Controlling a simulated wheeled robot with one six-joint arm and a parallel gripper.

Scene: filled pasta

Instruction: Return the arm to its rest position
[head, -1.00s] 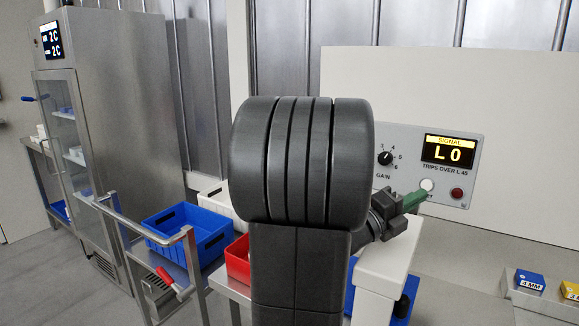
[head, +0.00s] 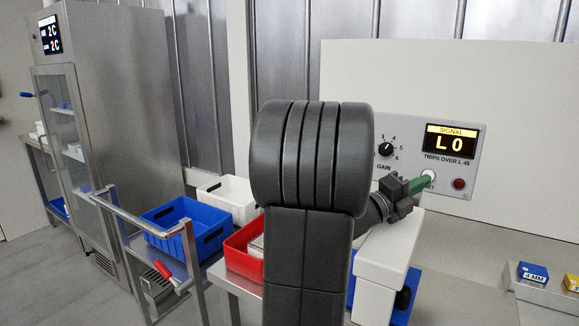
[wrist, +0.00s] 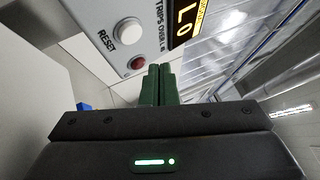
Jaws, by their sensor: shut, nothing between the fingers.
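My gripper (head: 428,182) has green fingers and shows beyond my dark arm in the head view, in front of the control panel (head: 472,205). In the wrist view the gripper (wrist: 158,68) has both fingers together with nothing between them. In the head view the tips overlap the button's lower edge; this view does not show the gap. My arm is bent, with its thick joint hiding the middle of the scene.
The signal display (head: 450,143) reads L 0. A white block-shaped housing (head: 388,262) stands below my gripper. A red bin (head: 240,258), blue bin (head: 178,243) and white bin (head: 228,192) are at left, near a trolley rail (head: 140,222). Small boxes (head: 533,274) lie lower right.

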